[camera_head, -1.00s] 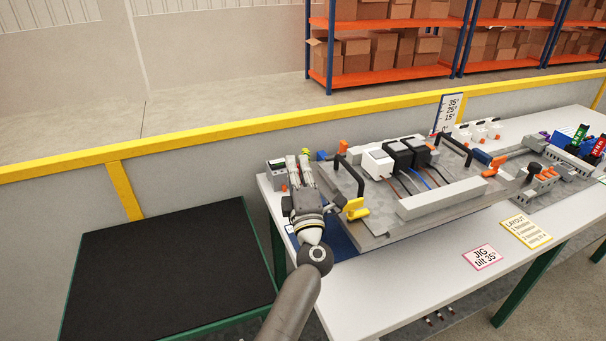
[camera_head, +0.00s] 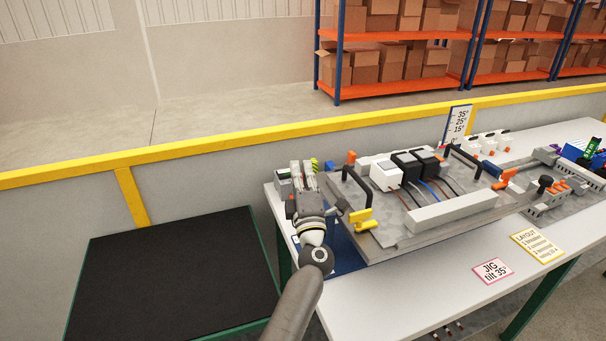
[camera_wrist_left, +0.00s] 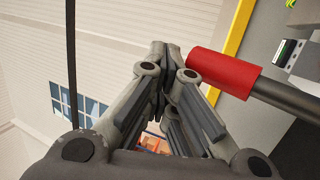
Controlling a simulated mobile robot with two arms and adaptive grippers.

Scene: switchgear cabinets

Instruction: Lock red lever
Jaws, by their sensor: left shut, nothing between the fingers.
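The red lever shows in the left wrist view as a red cylindrical grip (camera_wrist_left: 224,72) on a dark rod, just right of my left fingertips. I cannot tell whether they touch it. In the head view I cannot make out the red grip; my left gripper may hide it. My right gripper is not in view.
Black handles (camera_head: 357,187), a yellow clamp (camera_head: 361,217) and a white block (camera_head: 385,174) stand on the board right of my gripper. A small grey box (camera_head: 283,181) is beside my fingers. A black-topped table (camera_head: 170,280) is at left. A yellow rail (camera_head: 200,145) runs behind.

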